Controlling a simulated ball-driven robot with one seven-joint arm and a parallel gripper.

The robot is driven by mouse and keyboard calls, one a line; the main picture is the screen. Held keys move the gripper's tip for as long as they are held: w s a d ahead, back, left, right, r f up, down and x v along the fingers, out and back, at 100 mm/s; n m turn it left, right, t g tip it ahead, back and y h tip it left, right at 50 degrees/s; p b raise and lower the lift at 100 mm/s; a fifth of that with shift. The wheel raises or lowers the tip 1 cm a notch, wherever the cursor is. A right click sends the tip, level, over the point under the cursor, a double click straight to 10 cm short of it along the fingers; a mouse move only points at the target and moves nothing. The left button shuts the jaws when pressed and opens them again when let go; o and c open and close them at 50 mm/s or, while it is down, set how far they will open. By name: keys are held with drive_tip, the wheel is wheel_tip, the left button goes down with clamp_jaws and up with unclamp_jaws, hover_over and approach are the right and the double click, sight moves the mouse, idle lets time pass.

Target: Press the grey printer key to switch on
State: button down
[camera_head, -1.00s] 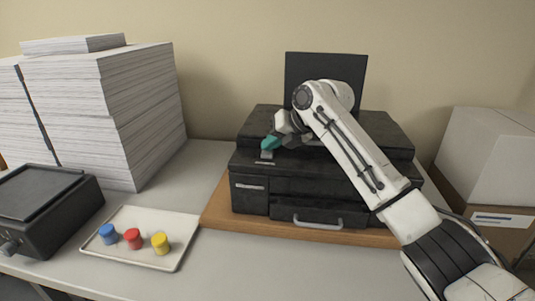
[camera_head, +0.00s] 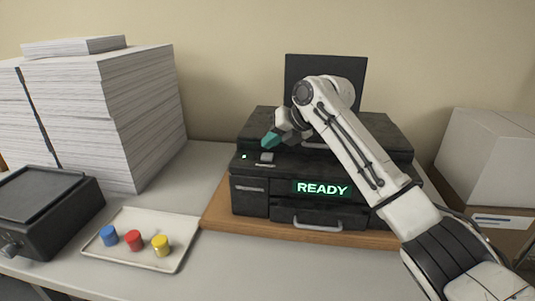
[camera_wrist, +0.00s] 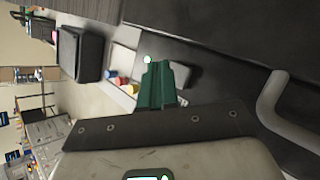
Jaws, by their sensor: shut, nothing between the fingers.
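The black printer (camera_head: 300,195) stands on a wooden board on the table. Its front display (camera_head: 323,189) glows green and reads READY, and a small green light (camera_head: 244,157) is lit at its upper left. The grey key (camera_head: 267,157) sits on the printer's upper left ledge, right of that light. My gripper (camera_head: 268,143), with teal fingers, is shut and empty just above the key, with a small gap showing. In the wrist view my shut fingers (camera_wrist: 157,85) cover part of the printer's top, and a grey piece, likely the key, shows partly beside them.
A white tray (camera_head: 182,220) with blue, red and yellow capped jars lies at the front left. A black device (camera_head: 45,215) and tall paper stacks (camera_head: 110,110) stand left. A white box (camera_head: 490,155) stands right. The table's front middle is clear.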

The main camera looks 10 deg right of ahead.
sight(271, 156)
wheel_tip(271, 156, up, 6)
drive_tip(key=p, duration=0.3)
idle(0.6)
